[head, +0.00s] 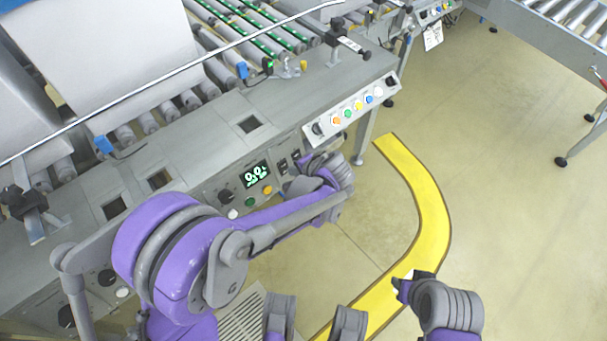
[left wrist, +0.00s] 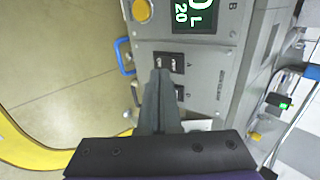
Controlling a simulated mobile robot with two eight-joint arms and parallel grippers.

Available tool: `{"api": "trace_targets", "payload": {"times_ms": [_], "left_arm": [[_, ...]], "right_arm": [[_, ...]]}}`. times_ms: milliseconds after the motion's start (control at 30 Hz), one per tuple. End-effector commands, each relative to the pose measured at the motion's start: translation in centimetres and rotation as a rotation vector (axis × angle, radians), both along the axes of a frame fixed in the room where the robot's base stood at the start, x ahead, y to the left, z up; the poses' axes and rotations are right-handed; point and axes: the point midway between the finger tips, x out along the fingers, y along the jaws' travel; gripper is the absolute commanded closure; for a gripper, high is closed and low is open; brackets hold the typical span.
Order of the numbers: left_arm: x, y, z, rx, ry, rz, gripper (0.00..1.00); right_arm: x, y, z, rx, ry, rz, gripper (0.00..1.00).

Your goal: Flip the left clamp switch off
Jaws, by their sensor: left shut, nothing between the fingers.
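The control panel on the machine's front carries two small black clamp switches. The left clamp switch (head: 283,167) sits just right of the green-lit display. In the left wrist view the left switch (left wrist: 169,62) is the upper one, with two pale rockers. The other switch (head: 296,155) is partly hidden behind my fingers in the left wrist view (left wrist: 180,93). My left gripper (left wrist: 160,75) is shut and empty, its tips at the lower edge of the left switch. I cannot tell whether they touch it. My right gripper (head: 404,286) is low, over the floor, away from the panel.
The display (head: 257,174) has coloured buttons below it. A button box (head: 352,109) juts from the machine to the right. A blue handle (left wrist: 123,57) runs along the panel edge. A yellow floor strip (head: 428,205) curves over open floor.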

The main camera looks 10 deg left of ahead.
Motion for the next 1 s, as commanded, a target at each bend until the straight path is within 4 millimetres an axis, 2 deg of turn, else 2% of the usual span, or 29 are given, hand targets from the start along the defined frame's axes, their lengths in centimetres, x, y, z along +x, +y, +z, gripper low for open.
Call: {"api": "trace_targets", "payload": {"times_ms": [200,600,700,1000], "left_arm": [[1.3,1.7,-0.5,-0.001,0.001,0.001,1.0],[1.5,1.9,-0.4,-0.001,0.001,0.0,1.0],[2.0,2.6,-0.3,-0.001,0.003,0.001,1.0],[1.9,2.5,-0.3,-0.002,0.002,-0.001,1.0]], "right_arm": [[0.1,0.0,-0.6,0.0,0.001,0.0,0.6],[0.1,0.0,-0.5,0.0,0.001,0.0,0.6],[0.0,0.0,-0.1,0.0,0.0,0.0,0.6],[0.0,0.0,-0.1,0.0,0.0,0.0,0.6]]}}
